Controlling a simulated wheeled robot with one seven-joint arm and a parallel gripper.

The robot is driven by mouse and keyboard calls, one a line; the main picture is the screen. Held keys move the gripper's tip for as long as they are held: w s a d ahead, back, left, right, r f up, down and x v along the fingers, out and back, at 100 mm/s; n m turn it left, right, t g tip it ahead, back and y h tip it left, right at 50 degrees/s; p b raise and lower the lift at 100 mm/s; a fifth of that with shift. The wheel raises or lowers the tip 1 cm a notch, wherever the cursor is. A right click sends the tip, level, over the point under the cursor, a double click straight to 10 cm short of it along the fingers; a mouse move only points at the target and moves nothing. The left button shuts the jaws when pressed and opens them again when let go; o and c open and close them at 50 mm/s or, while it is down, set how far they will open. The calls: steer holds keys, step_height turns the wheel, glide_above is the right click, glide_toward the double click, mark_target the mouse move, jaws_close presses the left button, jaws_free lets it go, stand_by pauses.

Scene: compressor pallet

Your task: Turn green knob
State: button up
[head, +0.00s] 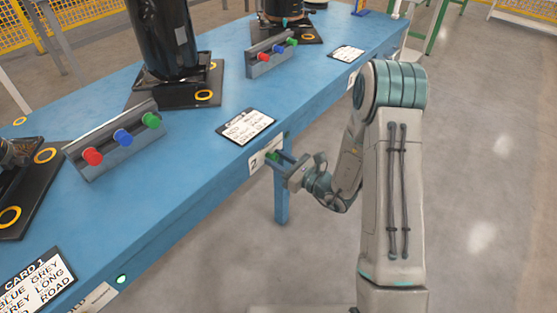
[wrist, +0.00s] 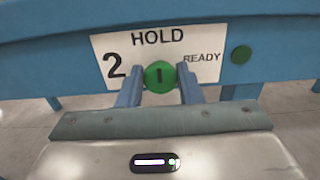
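The green knob (wrist: 159,76) sits on the white "HOLD" plate numbered 2, on the front edge of the blue table. A dark mark on its face stands upright. My gripper (wrist: 160,80) has one finger at each side of the knob, very close to it. I cannot tell whether the fingers press on it or leave a small gap. In the head view my gripper (head: 279,163) reaches the table edge from the right, and the knob (head: 271,156) is a small green patch partly hidden by the fingers.
On the table, control bars (head: 115,145) carry red, blue and green knobs, with a dark cylinder (head: 165,40) behind. A card (head: 245,126) lies above the plate. The floor (head: 480,160) right of my arm is clear.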

steer(key=shift+m+p, duration=0.3)
steer(key=shift+p, duration=0.05)
steer(key=m+p, duration=0.2)
steer(key=shift+d+r+m, duration=0.1)
steer(key=shift+r+m, duration=0.05)
steer(key=shift+m, duration=0.25)
steer(key=m+p, duration=0.5)
steer(key=shift+w+m+p, duration=0.1)
steer(key=shift+m+p, duration=0.2)
steer(key=shift+p, duration=0.05)
steer(key=m+p, duration=0.4)
steer(key=shift+f+m+p, duration=0.2)
steer(key=shift+m+p, duration=0.45)
steer(key=shift+m, duration=0.6)
steer(key=shift+f+m+p, duration=0.2)
steer(key=shift+m+p, duration=0.45)
steer(key=shift+m, duration=0.6)
steer(key=o, duration=0.9)
steer(key=shift+o, duration=0.2)
